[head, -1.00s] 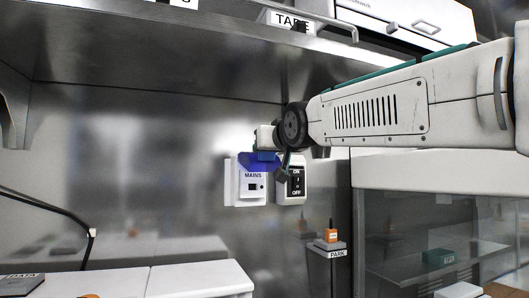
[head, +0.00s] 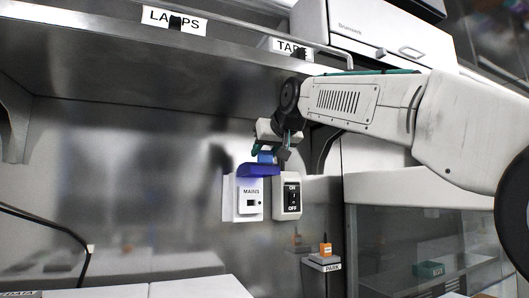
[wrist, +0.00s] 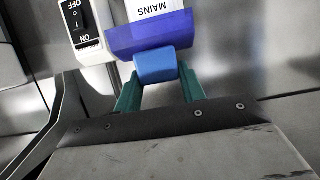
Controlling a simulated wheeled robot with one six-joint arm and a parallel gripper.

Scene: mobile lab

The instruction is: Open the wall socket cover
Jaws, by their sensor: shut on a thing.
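The wall socket (head: 250,204) is a white box marked MAINS on the metal back wall. Its blue cover (head: 259,170) is swung up and sticks out from the wall above the socket face, which shows bare. In the wrist view the cover (wrist: 150,38) appears as a wide purple-blue flap, with the MAINS label (wrist: 150,8) beyond it. My gripper (wrist: 158,82), with green fingers, is shut on the lighter blue tab (wrist: 156,65) at the cover's front edge. In the head view my gripper (head: 266,152) is just above the cover.
A white ON/OFF switch (head: 287,198) is right beside the socket. A steel shelf (head: 140,62) with LAMPS and TAPE labels overhangs above. A PARK stand (head: 323,263) with an orange item is lower right. A glass-fronted cabinet (head: 420,240) stands at right.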

